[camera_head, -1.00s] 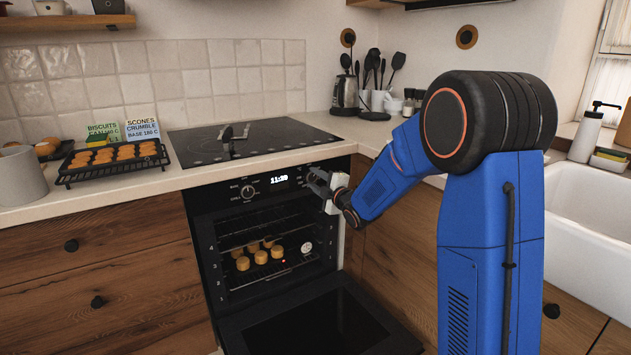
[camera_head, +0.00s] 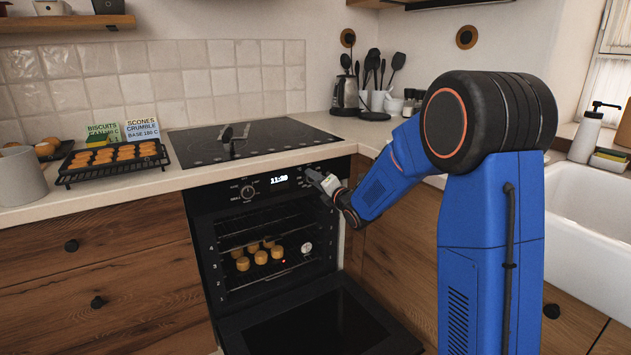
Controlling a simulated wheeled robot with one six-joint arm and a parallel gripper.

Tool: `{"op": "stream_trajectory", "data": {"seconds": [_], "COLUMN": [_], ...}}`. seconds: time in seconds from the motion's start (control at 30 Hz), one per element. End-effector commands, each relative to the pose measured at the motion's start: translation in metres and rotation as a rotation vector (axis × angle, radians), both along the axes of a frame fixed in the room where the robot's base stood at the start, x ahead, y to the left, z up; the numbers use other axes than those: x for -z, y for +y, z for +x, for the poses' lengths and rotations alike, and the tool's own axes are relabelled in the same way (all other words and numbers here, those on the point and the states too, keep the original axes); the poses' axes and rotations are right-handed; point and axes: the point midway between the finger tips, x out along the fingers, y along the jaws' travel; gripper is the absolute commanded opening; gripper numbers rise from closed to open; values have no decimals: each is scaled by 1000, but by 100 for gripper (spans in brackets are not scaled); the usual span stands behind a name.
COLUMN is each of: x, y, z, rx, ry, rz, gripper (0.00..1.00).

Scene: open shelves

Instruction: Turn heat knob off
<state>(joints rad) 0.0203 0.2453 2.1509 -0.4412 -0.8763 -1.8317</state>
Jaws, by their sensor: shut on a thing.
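The oven (camera_head: 204,215) has a black control panel with a lit clock (camera_head: 279,179). A knob (camera_head: 248,191) with a pale ring of markings sits left of the clock. My gripper (camera_head: 312,178) is at the right end of the panel, shut on the heat knob there. The gripper hides that knob, so its setting cannot be read. The oven door (camera_head: 317,322) hangs open, and several golden baked rounds (camera_head: 261,257) sit on a rack inside, beside a small round dial (camera_head: 306,248).
A black cooktop (camera_head: 255,139) lies above the oven. A rack of baked goods (camera_head: 114,157) stands on the counter to the left, with recipe cards behind it. The open door takes up the low space in front of the oven. A white sink (camera_head: 590,225) is at right.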

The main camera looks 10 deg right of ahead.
Motion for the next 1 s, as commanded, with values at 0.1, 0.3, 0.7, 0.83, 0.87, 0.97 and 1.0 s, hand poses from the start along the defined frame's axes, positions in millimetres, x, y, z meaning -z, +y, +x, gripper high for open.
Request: {"op": "stream_trajectory", "data": {"seconds": [0.1,0.3,0.7,0.83,0.87,0.97,1.0], "x": [3,3,4,2,2,2,1], "y": [1,1,1,1,0,0,0], "z": [-1,-1,-1,-1,-1,-1,-1], "rx": [-1,-1,-2,-1,-1,-1,-1], "ry": [-3,-10,-9,-11,-11,-13,-13], "rz": [-28,-47,-49,-48,-48,-47,-47], "gripper": [11,11,48,52,52,52,52]}}
